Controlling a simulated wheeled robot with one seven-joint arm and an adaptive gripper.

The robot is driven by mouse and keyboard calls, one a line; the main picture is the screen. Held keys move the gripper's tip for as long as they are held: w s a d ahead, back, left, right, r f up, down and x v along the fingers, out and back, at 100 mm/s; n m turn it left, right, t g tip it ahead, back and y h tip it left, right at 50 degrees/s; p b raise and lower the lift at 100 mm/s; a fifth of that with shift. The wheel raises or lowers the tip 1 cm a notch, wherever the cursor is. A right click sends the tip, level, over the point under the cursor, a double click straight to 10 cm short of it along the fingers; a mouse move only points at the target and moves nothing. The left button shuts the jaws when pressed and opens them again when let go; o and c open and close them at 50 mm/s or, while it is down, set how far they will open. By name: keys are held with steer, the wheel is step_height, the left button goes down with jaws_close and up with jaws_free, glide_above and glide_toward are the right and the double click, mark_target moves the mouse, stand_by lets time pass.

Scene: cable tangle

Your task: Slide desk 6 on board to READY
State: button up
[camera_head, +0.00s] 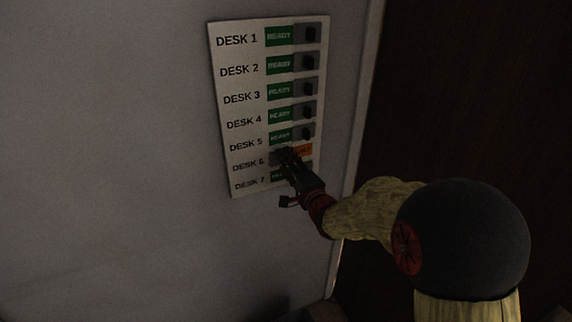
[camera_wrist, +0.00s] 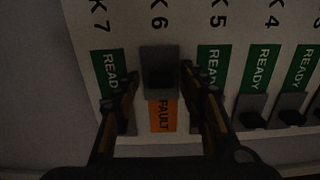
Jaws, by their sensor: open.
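The white board (camera_head: 228,82) hangs on the wall with rows labelled DESK 1 to DESK 7. In the wrist view, the desk 6 slider (camera_wrist: 160,66) is a dark block at the end near its label. In the wrist view my gripper (camera_wrist: 159,77) is open, with one finger on each side of the slider. I cannot tell whether either finger touches it.
The desk 5 row (camera_wrist: 209,70) and desk 7 row (camera_wrist: 105,70) lie close beside the fingers. The other visible rows show green READY fields, with their sliders at the end away from the labels. A dark brown surface (camera_head: 450,90) stands right of the wall.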

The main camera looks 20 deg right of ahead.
steer(key=shift+c, duration=0.2)
jaws_close()
stand_by(0.3)
steer(key=shift+d, duration=0.1)
stand_by(0.3)
